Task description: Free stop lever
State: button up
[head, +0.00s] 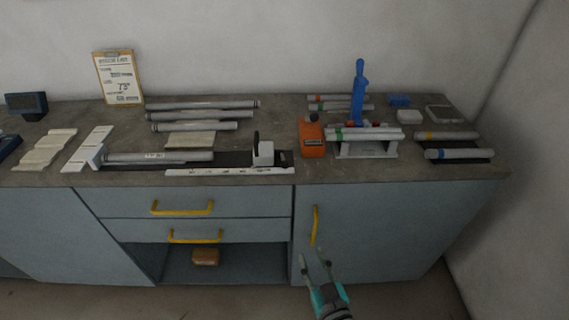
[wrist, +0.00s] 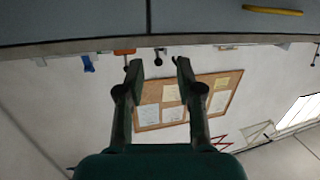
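The stop lever (head: 256,139) is a small black upright lever beside a white stop block (head: 264,156). The block sits near the right end of a dark jig rail (head: 232,158) on the counter. A grey tube (head: 160,157) lies on the left part of the rail, apart from the block. My gripper (head: 315,256) is open and empty, low in front of the cabinet, below and right of the lever. In the wrist view its two fingers (wrist: 159,68) are spread apart. That view looks inverted; a small dark shape beyond the fingers is too small to identify.
An orange device (head: 312,138) stands right of the block, beside a blue upright tool (head: 358,92) and a tube rack (head: 366,150). A white ruled strip (head: 230,171) lies along the counter front. Yellow handles (head: 316,226) project from the cabinet. Floor space in front is clear.

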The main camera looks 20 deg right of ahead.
jog(key=m+t+h, duration=0.1)
jog(key=h, duration=0.1)
send_near(286, 168)
jog(key=w, duration=0.4)
jog(key=w+d, duration=0.1)
jog(key=w, duration=0.7)
jog(key=shift+d+f, duration=0.1)
jog(key=shift+d, duration=0.1)
grip_shut()
